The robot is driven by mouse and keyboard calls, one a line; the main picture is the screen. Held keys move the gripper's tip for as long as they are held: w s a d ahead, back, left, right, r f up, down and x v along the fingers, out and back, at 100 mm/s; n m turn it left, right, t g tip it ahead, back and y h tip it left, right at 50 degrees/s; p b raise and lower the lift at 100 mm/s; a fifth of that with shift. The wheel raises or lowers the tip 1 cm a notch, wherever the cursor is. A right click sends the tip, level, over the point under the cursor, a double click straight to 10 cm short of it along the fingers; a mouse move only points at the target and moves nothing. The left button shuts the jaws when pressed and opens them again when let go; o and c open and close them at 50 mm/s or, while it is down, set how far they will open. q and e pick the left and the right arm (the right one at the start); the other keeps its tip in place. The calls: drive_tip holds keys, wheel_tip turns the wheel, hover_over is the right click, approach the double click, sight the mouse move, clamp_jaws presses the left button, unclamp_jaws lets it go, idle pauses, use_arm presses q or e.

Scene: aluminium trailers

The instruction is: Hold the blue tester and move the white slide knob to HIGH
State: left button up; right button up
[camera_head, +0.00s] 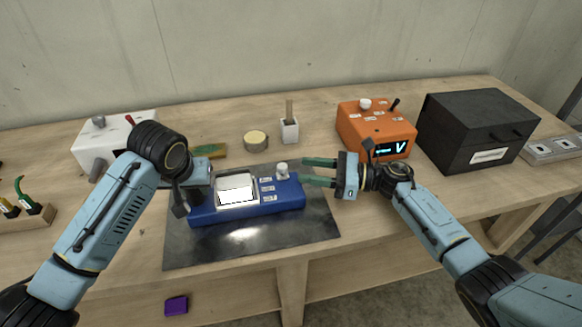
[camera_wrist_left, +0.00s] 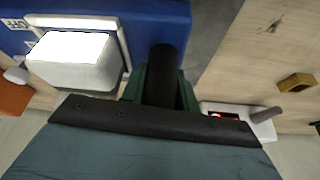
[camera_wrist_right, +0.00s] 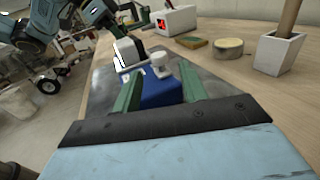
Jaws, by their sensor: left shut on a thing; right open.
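The blue tester (camera_head: 245,207), with a lit white-framed screen (camera_head: 237,191), lies on a dark metal mat (camera_head: 290,240). Its white knob (camera_head: 281,169) stands near its right end, beside small labels (camera_head: 267,188); it also shows in the right wrist view (camera_wrist_right: 160,65). I cannot read which label it sits at. My left gripper (camera_head: 203,180) is shut on the tester's black handle (camera_wrist_left: 163,70) at its left end. My right gripper (camera_head: 304,171) is open just right of the knob, fingers pointing left; in the right wrist view the knob shows between its fingertips.
An orange device (camera_head: 375,130) and a black drawer box (camera_head: 478,135) stand at the right. A white device (camera_head: 110,140) is at the back left. A round tin (camera_head: 255,141) and a white pot (camera_head: 289,130) stand behind the tester. The mat's front is clear.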

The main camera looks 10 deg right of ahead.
use_arm(q)
drive_tip(key=shift+f, duration=0.15)
use_arm(e)
drive_tip(key=v, duration=0.5)
use_arm(q)
drive_tip(key=o, duration=1.2)
use_arm(e)
drive_tip(key=shift+a, duration=0.1)
